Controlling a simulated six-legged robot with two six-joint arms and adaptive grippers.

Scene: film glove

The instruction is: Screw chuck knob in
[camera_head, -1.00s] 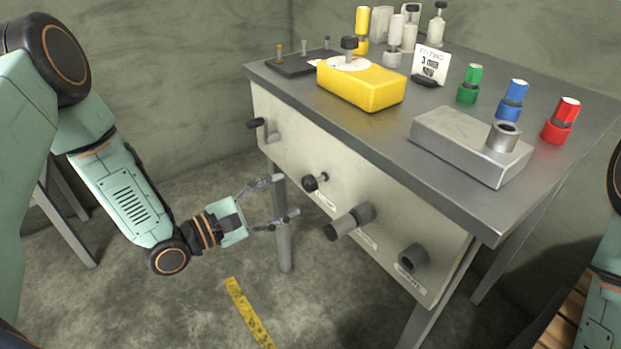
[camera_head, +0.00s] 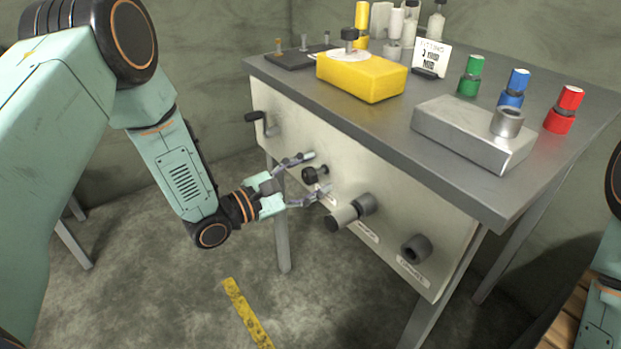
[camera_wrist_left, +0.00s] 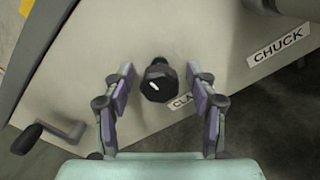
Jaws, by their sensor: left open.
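The grey front panel (camera_head: 300,145) carries a row of controls. A small black knob (camera_head: 312,174) stands out from it; in the wrist view the knob (camera_wrist_left: 157,82) has a partly hidden label starting "CLA". The larger grey cylindrical knob (camera_head: 348,212) is to its right, and the "CHUCK" label (camera_wrist_left: 278,46) shows beside its cut-off end in the wrist view. My left gripper (camera_head: 318,173) is open, its fingers on either side of the small black knob, with gaps visible on both sides. My right gripper is out of view.
A crank handle (camera_head: 262,122) is left on the panel and a short dark cylinder (camera_head: 416,248) right. The tabletop above holds a yellow box (camera_head: 362,78), a grey metal block (camera_head: 460,130) and coloured bottles. The floor below is mostly open.

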